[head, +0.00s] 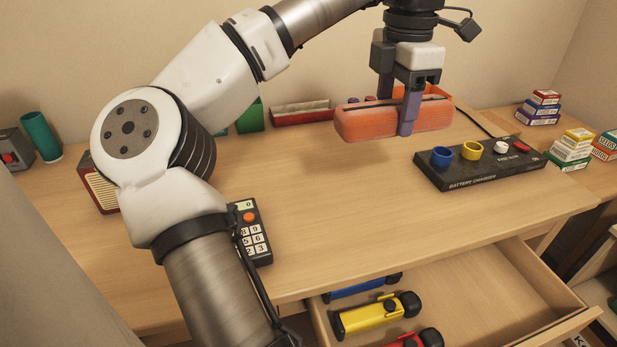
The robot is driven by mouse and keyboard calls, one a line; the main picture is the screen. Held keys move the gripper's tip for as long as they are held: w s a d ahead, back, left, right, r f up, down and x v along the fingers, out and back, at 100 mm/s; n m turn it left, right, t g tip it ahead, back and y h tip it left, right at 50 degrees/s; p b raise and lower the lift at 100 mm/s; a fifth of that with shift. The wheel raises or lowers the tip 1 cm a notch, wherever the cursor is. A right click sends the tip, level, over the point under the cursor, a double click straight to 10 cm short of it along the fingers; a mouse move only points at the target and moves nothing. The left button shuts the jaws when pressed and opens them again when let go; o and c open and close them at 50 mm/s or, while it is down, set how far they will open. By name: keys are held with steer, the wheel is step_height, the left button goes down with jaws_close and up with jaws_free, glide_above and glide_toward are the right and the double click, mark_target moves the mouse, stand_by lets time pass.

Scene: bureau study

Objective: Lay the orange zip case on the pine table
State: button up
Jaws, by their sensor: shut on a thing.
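The orange zip case (365,122) is a long rounded case with a dark zip line along its top. My gripper (407,112) points down at the upper right of the head view, shut across the case right of its middle. One finger shows on the near side; the far one is mostly hidden. The case is held roughly level and seems to hang above the light wood table top (340,215), with a faint shadow under it. I take this surface to be the pine table; no label confirms it.
A black battery charger (480,172) with coloured rings sits right of the case. Small boxes (570,150) are stacked farther right. A calculator-like keypad (250,235) lies left. An open drawer (500,290) holds coloured toy-like items (375,315). The middle of the table is clear.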

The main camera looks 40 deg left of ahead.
mark_target(374, 220)
step_height(374, 220, down, 20)
steer(key=shift+b, duration=1.2)
steer(key=shift+f, duration=0.1)
steer(key=shift+f, duration=0.15)
steer(key=o, duration=1)
steer(key=shift+r, duration=0.2)
step_height(374, 220, up, 12)
steer(key=shift+r+p, duration=0.1)
steer(key=shift+p, duration=0.55)
